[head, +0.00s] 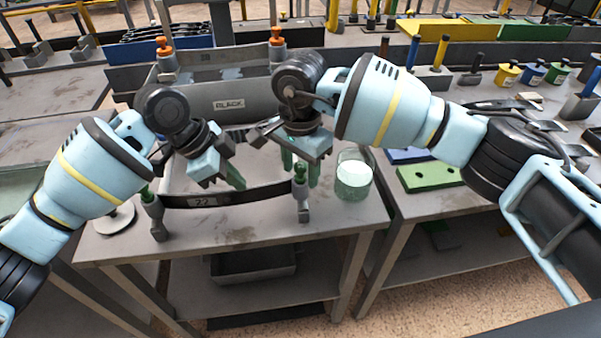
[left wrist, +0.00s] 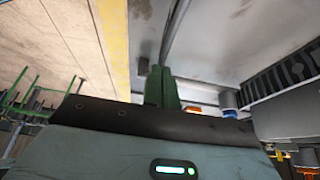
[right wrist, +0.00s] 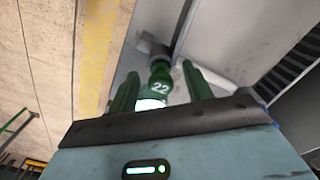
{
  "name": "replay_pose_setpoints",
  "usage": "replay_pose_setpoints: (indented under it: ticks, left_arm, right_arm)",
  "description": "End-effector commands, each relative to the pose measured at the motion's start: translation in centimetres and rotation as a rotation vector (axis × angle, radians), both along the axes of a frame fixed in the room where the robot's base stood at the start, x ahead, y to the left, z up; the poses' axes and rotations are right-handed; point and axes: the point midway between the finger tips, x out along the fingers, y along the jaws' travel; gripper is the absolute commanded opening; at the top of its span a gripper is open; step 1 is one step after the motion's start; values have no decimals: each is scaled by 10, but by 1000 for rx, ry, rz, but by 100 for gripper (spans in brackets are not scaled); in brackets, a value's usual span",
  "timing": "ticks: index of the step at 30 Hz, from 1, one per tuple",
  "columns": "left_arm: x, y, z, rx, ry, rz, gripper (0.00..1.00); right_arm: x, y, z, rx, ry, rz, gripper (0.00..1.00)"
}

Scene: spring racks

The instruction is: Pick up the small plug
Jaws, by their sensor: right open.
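A small green plug marked 22 (right wrist: 160,82) shows in the right wrist view, seated on a grey post (right wrist: 158,52). In the head view its green top (head: 299,173) is on the right post of a rack with a dark band (head: 235,198). My right gripper (head: 300,172) is open, with its green fingers on either side of the plug; I cannot tell whether they touch it. My left gripper (head: 237,178) hangs above the band, its fingers together and nothing seen between them; they also show in the left wrist view (left wrist: 162,86). Another green plug (head: 147,194) tops the left post.
A glass jar (head: 353,178) stands right of the right post. A grey bin labelled BLACK (head: 260,105) is behind my grippers. A green block (head: 430,177) lies on the table to the right. The front edge of the table is close.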

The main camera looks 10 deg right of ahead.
Motion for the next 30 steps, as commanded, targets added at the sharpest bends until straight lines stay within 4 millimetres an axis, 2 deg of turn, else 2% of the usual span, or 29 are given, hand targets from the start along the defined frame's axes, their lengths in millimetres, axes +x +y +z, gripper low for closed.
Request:
replay_pose_setpoints:
  ticks: [1, 2, 12, 14, 23, 30]
  left_arm:
    - [-3, 1, -10, 11, 17, -2, 0]
    - [-3, 1, -10, 11, 17, -2, 0]
    - [-3, 1, -10, 11, 17, -2, 0]
    - [-3, 1, -10, 11, 17, -2, 0]
    - [-3, 1, -10, 11, 17, -2, 0]
    - [-3, 1, -10, 11, 17, -2, 0]
  right_arm:
    - [0, 0, -2, 0, 3, 0, 50]
    - [0, 0, -2, 0, 3, 0, 50]
    - [0, 0, -1, 0, 3, 0, 6]
    - [0, 0, -1, 0, 3, -1, 0]
    - [0, 0, 3, 1, 2, 0, 0]
    - [1, 0, 41, 1, -2, 0, 0]
